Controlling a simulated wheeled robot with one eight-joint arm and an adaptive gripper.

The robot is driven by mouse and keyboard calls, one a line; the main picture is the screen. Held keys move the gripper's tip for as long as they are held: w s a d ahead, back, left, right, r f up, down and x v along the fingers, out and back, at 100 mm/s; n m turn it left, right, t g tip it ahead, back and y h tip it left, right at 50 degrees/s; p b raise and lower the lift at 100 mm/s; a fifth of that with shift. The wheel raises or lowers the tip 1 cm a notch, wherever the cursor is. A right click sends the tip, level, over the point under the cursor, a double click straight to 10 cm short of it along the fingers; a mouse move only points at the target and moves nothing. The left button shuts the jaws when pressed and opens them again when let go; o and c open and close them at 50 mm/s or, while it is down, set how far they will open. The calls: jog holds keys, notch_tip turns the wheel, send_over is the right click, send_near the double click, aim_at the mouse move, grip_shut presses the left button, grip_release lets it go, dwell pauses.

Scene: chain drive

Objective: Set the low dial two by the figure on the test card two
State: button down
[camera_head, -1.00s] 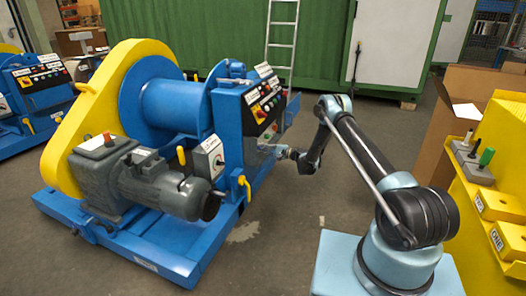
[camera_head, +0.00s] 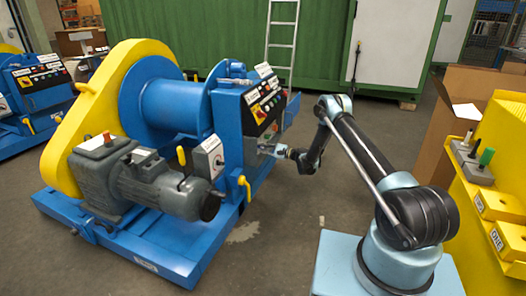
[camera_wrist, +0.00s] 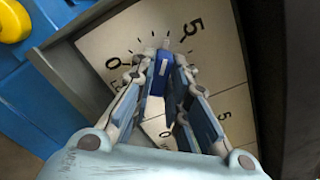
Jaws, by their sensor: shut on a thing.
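In the wrist view, a pale dial plate (camera_wrist: 100,45) carries black tick marks, a 0 at left and a 5 at upper right. A blue knob (camera_wrist: 161,80) with a white mark stands on it. My gripper (camera_wrist: 165,60) is shut on the knob, its two fingers on either side. The fingers hide part of the scale. A second pale plate with a 5 (camera_wrist: 232,122) shows below. In the head view, my gripper (camera_head: 266,150) is at the front of the blue winch (camera_head: 228,125); the knob is too small to see there. I cannot make out the test card.
A yellow stand (camera_head: 485,205) with a ONE label and a cardboard box (camera_head: 440,135) are at right. The floor between winch and my base is clear.

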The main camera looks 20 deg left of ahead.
jog(key=shift+w+d+f, duration=0.1)
jog(key=c, duration=1.6)
grip_release()
jog(key=shift+o, duration=0.2)
jog(key=s+d, duration=0.1)
jog(key=d, duration=1.1)
